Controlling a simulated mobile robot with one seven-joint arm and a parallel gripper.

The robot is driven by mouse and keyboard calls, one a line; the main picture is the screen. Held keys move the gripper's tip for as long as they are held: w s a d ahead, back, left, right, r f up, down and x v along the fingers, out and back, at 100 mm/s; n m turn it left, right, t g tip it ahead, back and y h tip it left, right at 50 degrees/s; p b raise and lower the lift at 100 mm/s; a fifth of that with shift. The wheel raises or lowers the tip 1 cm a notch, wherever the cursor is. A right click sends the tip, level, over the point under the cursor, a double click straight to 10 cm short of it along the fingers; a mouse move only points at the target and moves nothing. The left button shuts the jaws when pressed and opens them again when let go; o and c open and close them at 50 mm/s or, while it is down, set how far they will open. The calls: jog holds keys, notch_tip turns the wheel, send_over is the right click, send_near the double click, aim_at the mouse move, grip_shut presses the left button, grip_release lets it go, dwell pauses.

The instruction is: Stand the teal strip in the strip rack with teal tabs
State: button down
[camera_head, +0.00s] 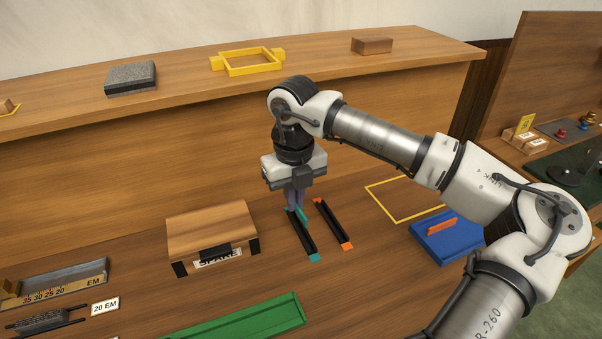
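The strip rack with teal tabs (305,240) is a long black holder on the bench, with a teal tab at its near end. A short teal piece, which looks like the teal strip (301,214), shows at the rack's far end, directly below my gripper (296,204). My gripper points down there with its fingers close together. The fingers hide part of the strip, and I cannot tell whether they grip it or whether it is seated in the rack.
A similar black rack with orange tabs (332,224) stands close on the right. A blue tray (437,250) holds an orange strip (442,226). A wooden box labelled SPARE (212,230) stands left, a green tray (240,322) in front. A yellow outline (385,213) encloses bare bench.

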jog(key=shift+w+d+f+m, duration=0.2)
jog(key=shift+d+f, duration=0.1)
jog(key=shift+f, duration=0.15)
jog(key=shift+w+d+f+m, duration=0.2)
jog(key=shift+d+f, duration=0.1)
jog(key=shift+f, duration=0.15)
jog(key=shift+f+b, duration=0.7)
jog(key=shift+f, duration=0.9)
jog(key=shift+f+b, duration=0.65)
jog(key=shift+b, duration=0.2)
jog(key=shift+f+b, duration=0.15)
jog(key=shift+b, duration=1.05)
jog(key=shift+f+b, duration=0.35)
jog(key=shift+b, duration=0.05)
dwell(0.7)
jog(key=c, duration=1.5)
grip_release()
jog(key=shift+c, duration=0.2)
jog(key=shift+r, duration=0.1)
